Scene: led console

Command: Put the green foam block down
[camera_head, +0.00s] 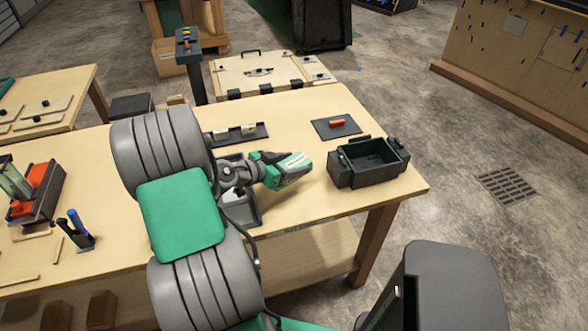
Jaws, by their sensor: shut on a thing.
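My gripper (299,166) is over the right half of the wooden workbench (330,210), pointing right, left of the black open bin. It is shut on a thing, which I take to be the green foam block. The block is hard to tell apart from the green parts of my gripper at this size. Whether it touches the bench top I cannot tell.
The black bin (371,177) stands near the bench's right end. Behind it lies a dark mat (318,132) with a red-orange piece (337,123). A dark tray (243,211) is partly hidden under my arm. Bare wood shows between gripper and bin.

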